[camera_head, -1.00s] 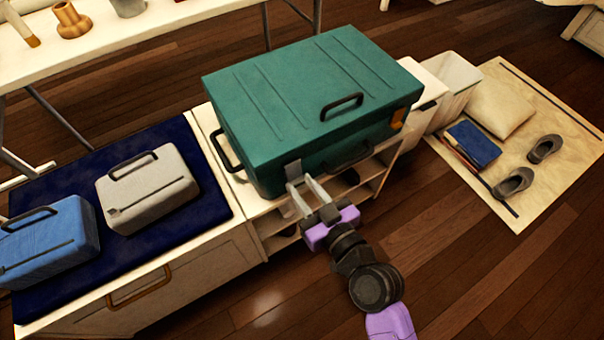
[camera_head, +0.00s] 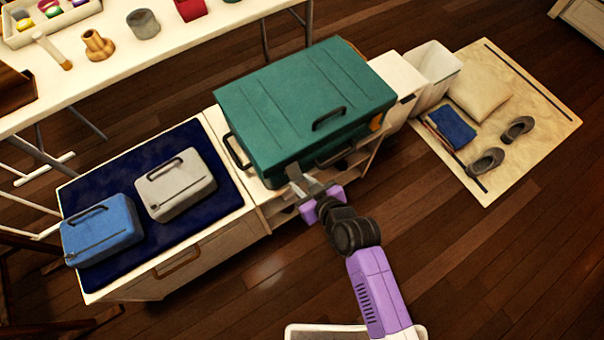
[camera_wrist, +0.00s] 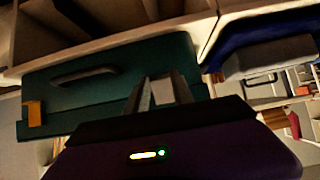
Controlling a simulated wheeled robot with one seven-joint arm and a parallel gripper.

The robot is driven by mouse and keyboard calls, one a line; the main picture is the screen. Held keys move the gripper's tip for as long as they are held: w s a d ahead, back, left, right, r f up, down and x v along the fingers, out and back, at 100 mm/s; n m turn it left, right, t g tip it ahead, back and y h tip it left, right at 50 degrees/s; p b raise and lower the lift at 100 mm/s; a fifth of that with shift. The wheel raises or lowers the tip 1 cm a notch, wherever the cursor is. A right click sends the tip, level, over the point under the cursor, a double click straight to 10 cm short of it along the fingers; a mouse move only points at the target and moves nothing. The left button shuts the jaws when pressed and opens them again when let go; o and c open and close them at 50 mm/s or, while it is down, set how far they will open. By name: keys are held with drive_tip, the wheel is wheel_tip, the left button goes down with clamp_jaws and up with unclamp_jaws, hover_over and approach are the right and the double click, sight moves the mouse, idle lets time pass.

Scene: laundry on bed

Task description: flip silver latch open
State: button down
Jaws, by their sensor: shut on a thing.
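The green suitcase (camera_head: 285,105) lies flat on the white bench, with black handles on its top and front. The silver latch (camera_head: 293,171) is at the front left corner of the suitcase. My gripper (camera_head: 301,184) reaches it from the front and is shut on it. In the wrist view, the suitcase (camera_wrist: 110,75) fills the middle, and my gripper (camera_wrist: 161,90) is against its edge. The fingers hide much of the latch, so its exact angle is unclear.
A grey case (camera_head: 176,188) and a blue case (camera_head: 102,232) lie on the navy mat at left. A white bin (camera_head: 436,72) stands at right. Shoes, a blue book and a cushion lie on the beige rug (camera_head: 530,95).

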sight(300, 181)
drive_tip(key=shift+r+g+h+p, duration=0.6)
drive_tip(key=shift+r+g+p, duration=0.4)
drive_tip(key=shift+p, duration=1.75)
drive_tip(key=r+g+h+p, duration=0.1)
drive_tip(key=p, duration=0.3)
drive_tip(key=shift+r+g+p, duration=0.2)
drive_tip(key=shift+g+p, duration=0.2)
drive_tip(key=shift+r+g+h+p, duration=0.3)
drive_tip(key=shift+g+h+p, duration=0.35)
drive_tip(key=shift+p, duration=0.2)
drive_tip(key=shift+w+a+r+g+h+p, duration=0.15)
drive_tip(key=shift+r+g+h+p, duration=0.25)
drive_tip(key=shift+g+h+p, duration=0.55)
drive_tip(key=c, duration=1.1)
unclamp_jaws()
drive_tip(key=shift+g, duration=0.3)
drive_tip(key=shift+r, duration=0.1)
